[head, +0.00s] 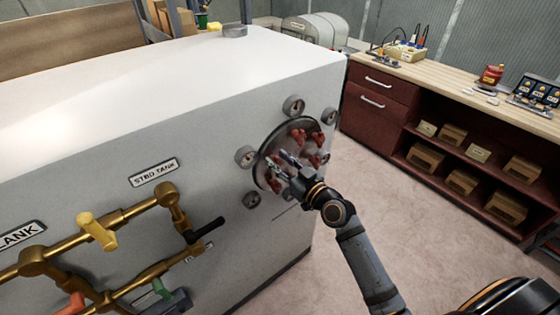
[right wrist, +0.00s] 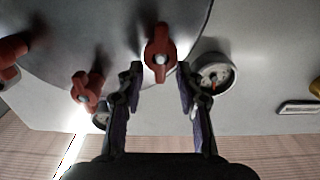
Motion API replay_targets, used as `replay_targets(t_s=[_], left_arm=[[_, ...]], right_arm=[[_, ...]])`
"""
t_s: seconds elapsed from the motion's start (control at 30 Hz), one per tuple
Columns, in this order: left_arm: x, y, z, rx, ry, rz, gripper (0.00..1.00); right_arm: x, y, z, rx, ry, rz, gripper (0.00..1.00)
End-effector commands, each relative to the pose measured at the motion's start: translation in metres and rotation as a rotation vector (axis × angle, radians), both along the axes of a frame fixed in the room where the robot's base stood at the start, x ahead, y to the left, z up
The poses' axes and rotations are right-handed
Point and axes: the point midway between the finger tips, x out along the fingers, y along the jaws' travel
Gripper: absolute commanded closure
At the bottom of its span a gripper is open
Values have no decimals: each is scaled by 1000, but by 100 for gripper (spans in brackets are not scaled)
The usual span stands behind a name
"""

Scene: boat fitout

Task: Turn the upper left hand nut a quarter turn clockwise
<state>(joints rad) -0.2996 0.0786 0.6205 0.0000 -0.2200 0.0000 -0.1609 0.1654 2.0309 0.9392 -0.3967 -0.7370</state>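A round grey cover plate (head: 285,135) with several red wing nuts sits on the front of the white tank. My right gripper (head: 287,164) is at the plate's left part, in front of a red nut that it partly hides. In the right wrist view, which looks upside down, this red wing nut (right wrist: 160,58) stands with its wings upright. My right gripper (right wrist: 160,75) is open, one finger on each side of the nut, with gaps showing. It appears to be the upper left nut. Another red nut (right wrist: 88,90) lies beside the fingers. My left gripper is out of view.
Round gauges surround the plate, one close to the fingers (right wrist: 213,75). Brass pipes (head: 110,235) with coloured handles run along the tank at left. A workbench (head: 460,85) with shelves stands at right. Open floor (head: 440,220) lies between.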

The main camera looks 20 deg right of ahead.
Motion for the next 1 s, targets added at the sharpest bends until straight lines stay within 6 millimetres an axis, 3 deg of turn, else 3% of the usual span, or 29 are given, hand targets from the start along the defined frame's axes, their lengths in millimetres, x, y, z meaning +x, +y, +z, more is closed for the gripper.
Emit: replay_targets(t_s=[0.13, 0.4, 0.97, 1.0], left_arm=[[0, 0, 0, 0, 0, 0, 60], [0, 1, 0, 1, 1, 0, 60], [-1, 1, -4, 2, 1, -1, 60], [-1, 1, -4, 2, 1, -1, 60]], right_arm=[[0, 0, 0, 0, 0, 0, 66], [0, 0, 0, 1, 1, 0, 100], [0, -2, -3, 84, 37, 1, 100], [0, -2, -3, 84, 38, 1, 84]])
